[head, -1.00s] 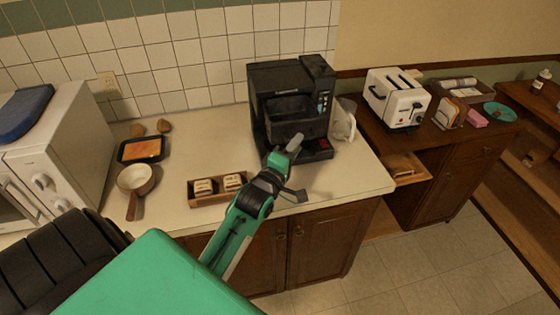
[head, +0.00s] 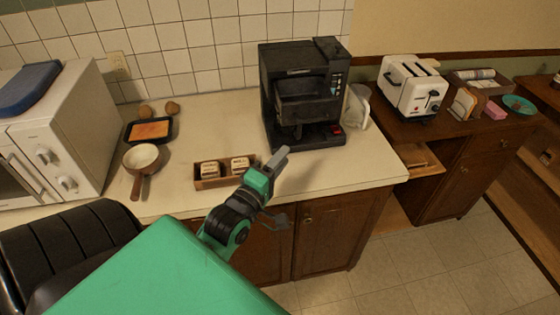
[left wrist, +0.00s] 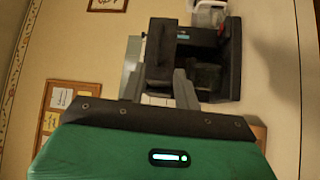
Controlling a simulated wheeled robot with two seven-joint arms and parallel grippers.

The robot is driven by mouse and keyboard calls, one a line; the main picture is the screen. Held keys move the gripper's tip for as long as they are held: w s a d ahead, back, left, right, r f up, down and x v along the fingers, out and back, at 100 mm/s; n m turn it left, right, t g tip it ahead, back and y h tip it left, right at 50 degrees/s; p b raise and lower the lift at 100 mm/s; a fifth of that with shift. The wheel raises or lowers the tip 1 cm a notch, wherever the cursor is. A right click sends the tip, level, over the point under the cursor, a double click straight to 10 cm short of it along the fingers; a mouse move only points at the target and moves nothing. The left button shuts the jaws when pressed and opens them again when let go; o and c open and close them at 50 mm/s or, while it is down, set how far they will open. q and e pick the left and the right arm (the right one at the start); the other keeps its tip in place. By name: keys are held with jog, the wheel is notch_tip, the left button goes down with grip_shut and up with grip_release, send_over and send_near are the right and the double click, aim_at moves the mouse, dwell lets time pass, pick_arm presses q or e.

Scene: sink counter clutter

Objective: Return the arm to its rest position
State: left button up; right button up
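My left arm reaches in from the bottom left of the head view. The coffee machine (left wrist: 222,60) shows beyond the fingers there. My right gripper is not in view.
A pan (head: 141,157), a dark tray (head: 149,131) and a white microwave (head: 70,125) are further left. A toaster (head: 411,87) stands on the right cabinet. Counter (head: 355,168) right of the gripper is clear.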

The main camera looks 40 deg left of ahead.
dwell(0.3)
pick_arm(q)
notch_tip(320, 180, down, 24)
jog(key=w+d+m+g, duration=0.2)
jog(key=w+m+g, duration=0.1)
jog(key=m+g, duration=0.15)
jog(key=s+d+f+m+g+h, duration=0.1)
jog(key=s+f+m+g, duration=0.15)
jog(key=f, duration=0.65)
jog(key=s+d+f+m+g, duration=0.1)
jog(key=s+d+f+g, duration=0.15)
jog(key=f, duration=0.65)
jog(key=s+d+f+m+g, duration=0.2)
jog(key=s+f+m+g, duration=0.3)
jog(key=s+f, duration=1.25)
jog(key=s+f+m+g, duration=0.2)
jog(key=s+f, duration=0.3)
jog(key=s, duration=0.4)
jog(key=s+a+f+m+g, duration=0.1)
jog(key=s+f+m, duration=0.3)
jog(key=s, duration=0.5)
notch_tip(320, 180, down, 2)
jog(key=shift+s+a+f+m+g, duration=0.1)
jog(key=shift+s+a+m+g, duration=0.05)
jog(key=shift+s+m+g, duration=0.35)
jog(key=shift+w, duration=0.15)
